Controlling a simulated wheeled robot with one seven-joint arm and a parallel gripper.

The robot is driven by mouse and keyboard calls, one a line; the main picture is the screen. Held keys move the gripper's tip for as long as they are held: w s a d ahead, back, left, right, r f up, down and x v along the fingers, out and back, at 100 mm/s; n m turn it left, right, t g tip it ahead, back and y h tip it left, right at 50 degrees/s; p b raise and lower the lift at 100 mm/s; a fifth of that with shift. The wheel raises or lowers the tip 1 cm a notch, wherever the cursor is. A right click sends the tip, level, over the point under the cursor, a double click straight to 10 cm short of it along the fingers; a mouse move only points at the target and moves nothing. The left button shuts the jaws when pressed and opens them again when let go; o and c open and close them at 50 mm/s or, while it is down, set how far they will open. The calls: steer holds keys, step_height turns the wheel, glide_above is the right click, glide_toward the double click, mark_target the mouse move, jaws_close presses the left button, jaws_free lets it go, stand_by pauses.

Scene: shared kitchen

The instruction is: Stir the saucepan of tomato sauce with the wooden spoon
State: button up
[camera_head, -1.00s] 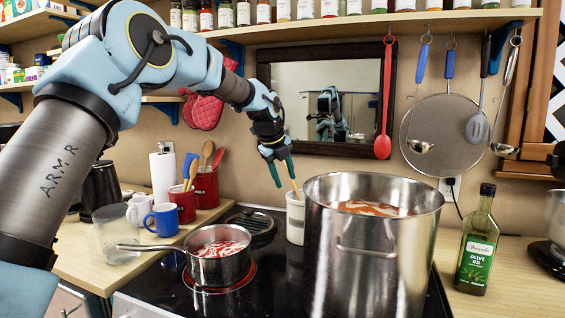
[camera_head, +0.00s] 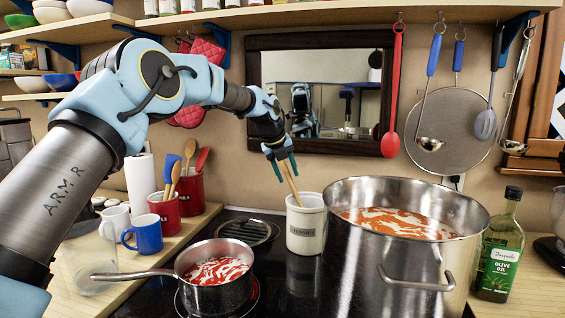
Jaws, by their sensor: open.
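The saucepan (camera_head: 236,264) of red tomato sauce with pale streaks (camera_head: 216,271) sits on the front left burner, its handle pointing left. A wooden utensil handle (camera_head: 292,186) sticks up, tilted, from a white crock (camera_head: 306,236) behind the burners. Its lower end is hidden inside the crock, so I cannot tell whether it is a spoon. My gripper (camera_head: 282,164) is open and points down over the crock, its teal fingertips at the top of this handle. Wooden utensils (camera_head: 175,172) also stand in a red canister at the left.
A large steel stockpot (camera_head: 390,270) stands right of the crock, close to my gripper. An olive oil bottle (camera_head: 499,255) is at the right. Blue mug (camera_head: 143,234), white mug (camera_head: 115,222) and a clear cup (camera_head: 88,265) stand left, near the saucepan's handle. Utensils hang above the stockpot.

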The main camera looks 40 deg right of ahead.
mark_target(291, 182)
steer(key=p+x, duration=0.2)
steer(key=x, duration=0.5)
steer(key=shift+f, duration=0.1)
jaws_close()
stand_by(0.3)
steer(key=shift+c, duration=2.3)
jaws_free()
jaws_close()
